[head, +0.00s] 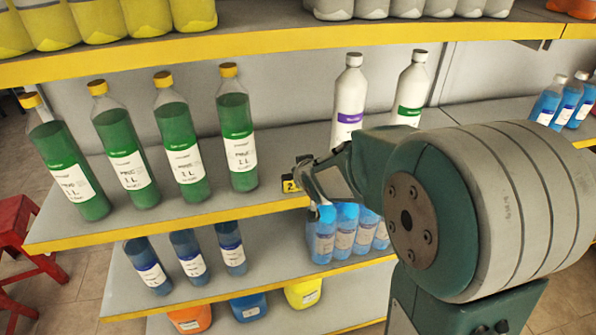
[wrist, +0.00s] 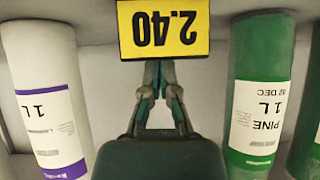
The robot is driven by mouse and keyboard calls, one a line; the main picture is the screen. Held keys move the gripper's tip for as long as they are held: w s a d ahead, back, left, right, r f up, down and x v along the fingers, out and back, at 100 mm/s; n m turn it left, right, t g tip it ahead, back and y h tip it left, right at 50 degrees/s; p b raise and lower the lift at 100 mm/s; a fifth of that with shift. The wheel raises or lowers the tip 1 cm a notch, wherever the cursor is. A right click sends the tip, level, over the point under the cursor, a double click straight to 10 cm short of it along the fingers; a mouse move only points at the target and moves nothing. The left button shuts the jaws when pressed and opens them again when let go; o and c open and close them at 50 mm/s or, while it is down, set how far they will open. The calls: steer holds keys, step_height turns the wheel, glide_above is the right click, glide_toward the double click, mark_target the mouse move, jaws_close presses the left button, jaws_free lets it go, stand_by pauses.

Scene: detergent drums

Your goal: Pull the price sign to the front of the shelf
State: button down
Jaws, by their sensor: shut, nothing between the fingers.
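The price sign (head: 291,184), yellow and black, stands near the front edge of the middle shelf (head: 250,207), partly hidden by my gripper (head: 304,170) in the head view. In the wrist view the sign (wrist: 164,29) reads 2.40 upside down at the top centre. My gripper (wrist: 160,66) is shut and empty there, its fingertips at the sign's edge in the picture. The sign may hide the very tips. I cannot tell whether they touch it.
Several green bottles (head: 239,142) stand left of my gripper, and white bottles (head: 350,100) stand behind my arm. The wrist view shows a purple-labelled white bottle (wrist: 45,95) and a green bottle (wrist: 260,95) flanking my gripper. Blue bottles (head: 345,228) stand on the shelf below.

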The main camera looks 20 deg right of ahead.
steer(key=shift+r, duration=0.3)
steer(key=shift+w+a+f, duration=0.1)
steer(key=shift+a, duration=0.1)
steer(key=s+r+g, duration=0.2)
steer(key=s+r, duration=0.1)
steer(key=s, duration=1.2)
steer(key=s+r+g, duration=0.3)
steer(key=s+r, duration=0.1)
steer(key=s, duration=1.1)
steer(key=shift+d+r+m+g+h, duration=0.2)
steer(key=shift+r+m+g+h, duration=0.1)
